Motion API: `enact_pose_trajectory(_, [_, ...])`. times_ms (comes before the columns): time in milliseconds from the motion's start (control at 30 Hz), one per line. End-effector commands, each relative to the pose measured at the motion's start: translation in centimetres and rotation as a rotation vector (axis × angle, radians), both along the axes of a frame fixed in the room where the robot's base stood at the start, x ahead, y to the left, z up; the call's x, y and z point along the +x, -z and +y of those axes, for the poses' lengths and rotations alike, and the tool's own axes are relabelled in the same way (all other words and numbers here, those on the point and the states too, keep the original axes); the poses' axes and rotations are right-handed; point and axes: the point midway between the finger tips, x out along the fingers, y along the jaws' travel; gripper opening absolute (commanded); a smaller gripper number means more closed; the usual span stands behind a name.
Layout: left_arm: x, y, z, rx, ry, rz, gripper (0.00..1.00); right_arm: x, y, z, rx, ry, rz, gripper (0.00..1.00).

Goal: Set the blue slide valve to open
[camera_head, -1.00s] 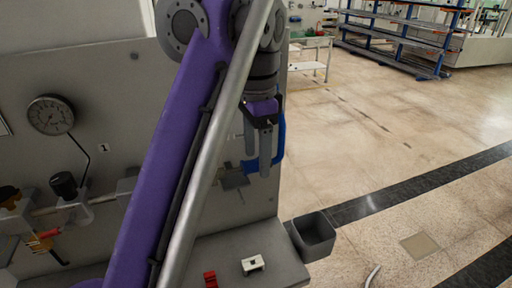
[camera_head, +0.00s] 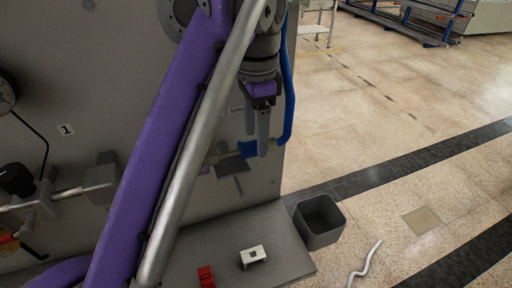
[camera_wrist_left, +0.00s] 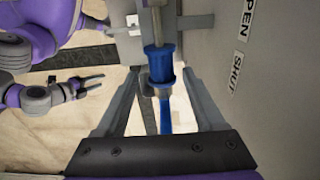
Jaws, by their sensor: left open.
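The blue slide valve (camera_head: 249,149) sits on a pipe at the right end of the grey panel, partly behind my left gripper (camera_head: 257,142). In the left wrist view its blue sleeve (camera_wrist_left: 160,66) lies between the spread fingers of my left gripper (camera_wrist_left: 160,103), with a gap on each side. The sleeve is level with the SHUT label (camera_wrist_left: 237,73); the OPEN label (camera_wrist_left: 249,16) is farther up. A blue hose (camera_head: 289,90) runs from the valve. My right gripper (camera_wrist_left: 92,82) shows at the left of the wrist view, fingers apart and empty.
The grey panel (camera_head: 90,90) stands close behind my left arm. A shelf below holds a red block (camera_head: 206,277) and a white block (camera_head: 253,256). A dark bin (camera_head: 319,222) is at its right end. A white curved piece (camera_head: 363,266) lies on open floor.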

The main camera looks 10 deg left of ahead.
Motion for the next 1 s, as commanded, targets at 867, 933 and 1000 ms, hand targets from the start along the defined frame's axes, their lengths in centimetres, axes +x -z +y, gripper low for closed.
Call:
enact_pose_trajectory(867, [0.0, 2.3, 0.0, 0.000, 0.000, -0.001, 0.09, -0.2, 0.7, 0.0, 0.000, 0.000, 0.004, 0.50])
enact_pose_trajectory(933, [0.0, 2.3, 0.0, 0.000, 0.000, -0.001, 0.00, -0.2, 0.8, 0.0, 0.000, 0.000, 0.004, 0.50])
enact_pose_trajectory(1000, [0.0, 2.3, 0.0, -0.001, 0.000, -0.001, 0.00, -0.2, 0.8, 0.0, 0.000, 0.000, 0.004, 0.50])
